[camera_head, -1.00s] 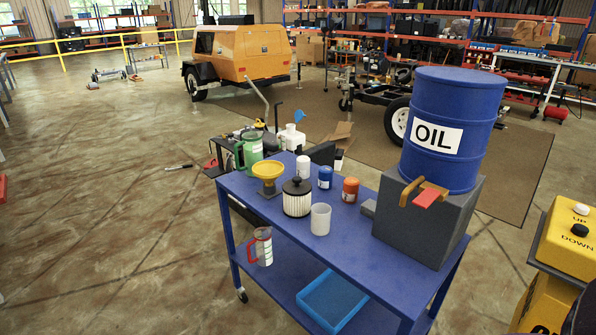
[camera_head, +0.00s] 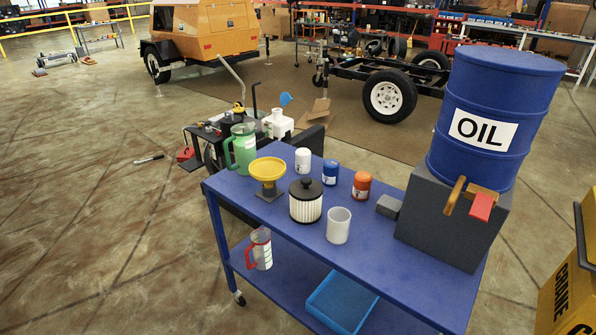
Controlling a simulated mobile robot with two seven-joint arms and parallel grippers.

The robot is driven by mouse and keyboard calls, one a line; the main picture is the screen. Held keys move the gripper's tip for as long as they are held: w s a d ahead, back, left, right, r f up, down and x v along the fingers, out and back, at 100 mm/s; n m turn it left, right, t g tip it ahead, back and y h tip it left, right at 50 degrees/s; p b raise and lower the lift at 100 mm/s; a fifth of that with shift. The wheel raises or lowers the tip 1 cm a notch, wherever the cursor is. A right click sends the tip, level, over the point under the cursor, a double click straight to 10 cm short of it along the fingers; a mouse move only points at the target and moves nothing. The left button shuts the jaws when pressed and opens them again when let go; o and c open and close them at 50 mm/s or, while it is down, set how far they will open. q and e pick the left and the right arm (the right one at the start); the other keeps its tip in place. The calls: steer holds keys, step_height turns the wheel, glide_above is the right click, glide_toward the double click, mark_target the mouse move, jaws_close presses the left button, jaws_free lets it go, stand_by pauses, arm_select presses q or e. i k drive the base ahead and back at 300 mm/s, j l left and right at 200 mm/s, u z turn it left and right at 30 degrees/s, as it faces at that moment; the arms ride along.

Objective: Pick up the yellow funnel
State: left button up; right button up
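The yellow funnel (camera_head: 268,168) stands upright on a small dark stand on the top of the blue cart (camera_head: 375,262), near its left end. Its wide mouth faces up. A green jug (camera_head: 241,148) is just behind it to the left, and a white pleated filter with a black cap (camera_head: 305,203) is in front of it to the right. Neither of my grippers shows in this view.
A white canister (camera_head: 302,160), blue canister (camera_head: 330,172), orange canister (camera_head: 362,185) and clear cup (camera_head: 338,226) share the cart top. A blue oil drum (camera_head: 493,115) sits on a dark block (camera_head: 445,225) at the right.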

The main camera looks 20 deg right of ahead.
mark_target(267, 170)
steer(key=i+j+z, duration=0.45)
steer(key=j+z, duration=0.3)
steer(key=l, duration=0.1)
